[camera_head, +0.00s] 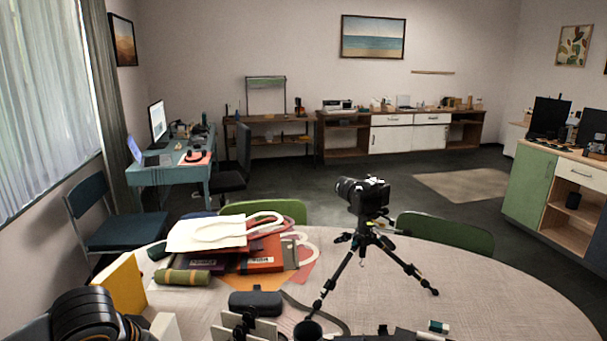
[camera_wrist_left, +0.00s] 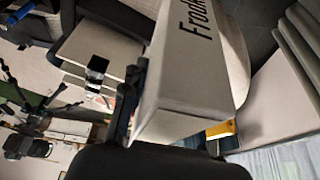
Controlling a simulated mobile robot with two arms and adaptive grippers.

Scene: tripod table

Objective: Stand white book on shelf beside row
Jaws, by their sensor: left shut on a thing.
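The white book (camera_wrist_left: 185,80) fills the middle of the left wrist view, its dark lettering partly cut off. My left gripper (camera_wrist_left: 172,122) is shut on it. In the head view a pale block that looks like this book (camera_head: 165,327) shows at the bottom edge, beside my dark left wrist. A yellow book (camera_head: 120,285) stands just behind; its yellow also shows past the white book in the left wrist view (camera_wrist_left: 220,129). I cannot make out the shelf or the row as a whole. My right gripper is not clearly seen.
The round table (camera_head: 480,300) holds a camera on a tripod (camera_head: 363,230), a pile of books and bags (camera_head: 265,252), a green roll (camera_head: 183,276) and a dark case (camera_head: 255,302). Pale panels with a black piece (camera_head: 265,329) stand at the front edge. The table's right side is mostly clear.

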